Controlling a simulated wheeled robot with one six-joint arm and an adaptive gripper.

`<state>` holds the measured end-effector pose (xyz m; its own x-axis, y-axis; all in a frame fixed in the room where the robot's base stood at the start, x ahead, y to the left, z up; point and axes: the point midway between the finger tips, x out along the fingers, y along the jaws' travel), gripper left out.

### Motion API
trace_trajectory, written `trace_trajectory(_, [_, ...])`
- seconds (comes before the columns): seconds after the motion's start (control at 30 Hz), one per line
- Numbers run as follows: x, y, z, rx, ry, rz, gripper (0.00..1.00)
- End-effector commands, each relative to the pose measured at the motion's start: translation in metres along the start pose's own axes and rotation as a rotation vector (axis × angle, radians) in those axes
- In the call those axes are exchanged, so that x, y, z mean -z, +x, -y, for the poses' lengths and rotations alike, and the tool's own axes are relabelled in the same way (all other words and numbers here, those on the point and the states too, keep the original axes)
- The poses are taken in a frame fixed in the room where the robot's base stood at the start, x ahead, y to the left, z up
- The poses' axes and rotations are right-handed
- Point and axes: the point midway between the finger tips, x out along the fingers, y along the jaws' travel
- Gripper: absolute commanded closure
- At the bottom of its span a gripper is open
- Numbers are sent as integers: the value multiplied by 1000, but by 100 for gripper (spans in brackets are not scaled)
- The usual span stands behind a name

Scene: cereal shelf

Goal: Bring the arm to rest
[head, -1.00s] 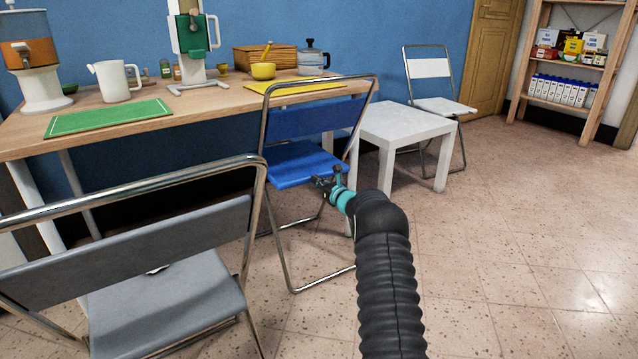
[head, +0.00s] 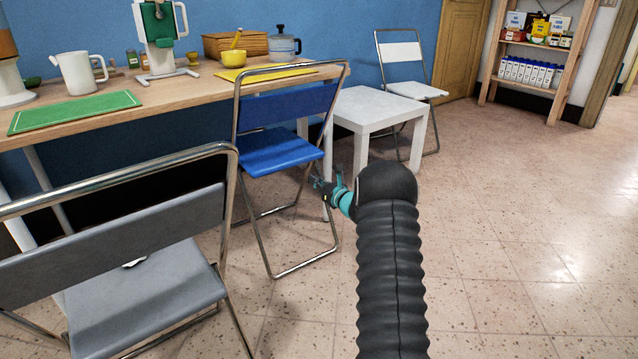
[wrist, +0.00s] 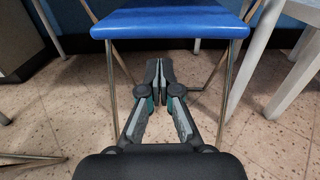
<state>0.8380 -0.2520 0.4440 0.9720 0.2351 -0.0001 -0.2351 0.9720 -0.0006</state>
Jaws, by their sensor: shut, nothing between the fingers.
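My gripper (head: 316,183) is at the end of my black-sleeved arm, in the middle of the head view. It appears just right of the blue folding chair (head: 278,151), low near its seat. In the wrist view my gripper (wrist: 160,72) points ahead with its fingers together and nothing between them. The blue chair's seat edge (wrist: 170,30) lies ahead and above the fingers there, with the chair's metal legs on both sides. I cannot tell the exact gap to the chair.
A grey folding chair (head: 140,290) stands at the front left. The wooden table (head: 180,92) carries a white jug, green and yellow mats and a box. A white side table (head: 385,108) stands behind my gripper. A shelf (head: 540,45) is at the back right. The floor (head: 500,220) on the right is clear.

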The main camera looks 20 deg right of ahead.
Motion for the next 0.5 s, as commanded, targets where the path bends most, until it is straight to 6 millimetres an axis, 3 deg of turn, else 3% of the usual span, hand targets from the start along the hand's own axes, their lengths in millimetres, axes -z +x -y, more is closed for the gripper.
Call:
trace_trajectory(0.2, [0,-17,2,3,1,0,100])
trace_trajectory(0.5, [8,-19,-4,-28,-89,-31,100])
